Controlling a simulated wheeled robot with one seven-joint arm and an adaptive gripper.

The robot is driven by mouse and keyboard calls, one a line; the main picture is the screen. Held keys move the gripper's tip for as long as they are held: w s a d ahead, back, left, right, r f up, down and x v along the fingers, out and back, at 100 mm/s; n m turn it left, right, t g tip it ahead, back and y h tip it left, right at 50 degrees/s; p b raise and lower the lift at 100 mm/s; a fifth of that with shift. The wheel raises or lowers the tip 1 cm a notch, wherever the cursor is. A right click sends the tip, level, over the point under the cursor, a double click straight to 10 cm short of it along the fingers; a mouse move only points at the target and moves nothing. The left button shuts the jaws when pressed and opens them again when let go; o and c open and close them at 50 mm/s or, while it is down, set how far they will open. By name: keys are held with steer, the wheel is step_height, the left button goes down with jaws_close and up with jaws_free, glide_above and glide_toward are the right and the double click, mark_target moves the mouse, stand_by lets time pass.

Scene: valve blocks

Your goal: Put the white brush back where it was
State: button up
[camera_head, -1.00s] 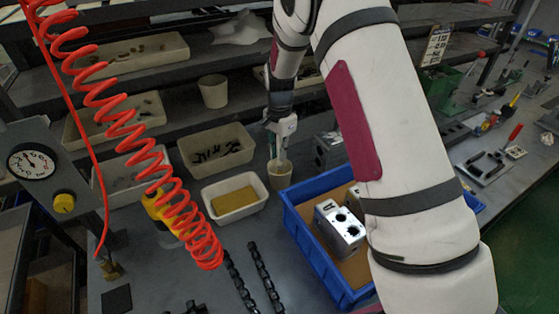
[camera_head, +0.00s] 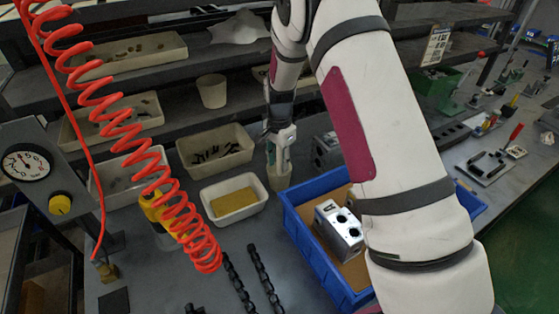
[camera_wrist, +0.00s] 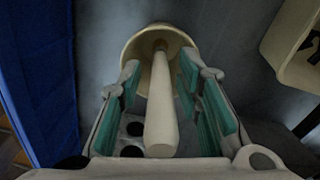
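The white brush shows in the wrist view as a pale handle (camera_wrist: 161,115) that points toward the camera. Its far end is inside a cream cup (camera_wrist: 136,48), which also stands in the head view (camera_head: 279,181) between a white tray and the blue crate. My gripper (camera_wrist: 160,88) has its teal-padded fingers on both sides of the handle, with a narrow gap visible on each side. In the head view my gripper (camera_head: 280,160) is just above the cup. The brush's bristles are hidden in the cup.
A blue crate (camera_head: 300,226) with a metal valve block (camera_head: 340,230) stands right of the cup. A white tray with a yellow sponge-like pad (camera_head: 235,201) is to the left. A bin of dark parts (camera_head: 214,150) is behind. A red coiled hose (camera_head: 130,130) hangs at left.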

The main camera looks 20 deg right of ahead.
step_height(320, 180, up, 13)
steer(key=shift+s+f+p, duration=0.1)
steer(key=shift+f+p, duration=0.1)
steer(key=shift+p, duration=0.8)
steer(key=s+r+n+t, duration=0.3)
steer(key=s+r+n, duration=0.3)
steer(key=s+r, duration=1)
steer(key=s+r+n+t, duration=0.1)
steer(key=s+n, duration=0.2)
steer(key=s, duration=0.6)
steer(key=s+r+n+t, duration=0.1)
steer(key=s+r+n, duration=0.1)
steer(key=s, duration=0.8)
steer(key=shift+r+n, duration=0.3)
steer(key=shift+n, duration=0.6)
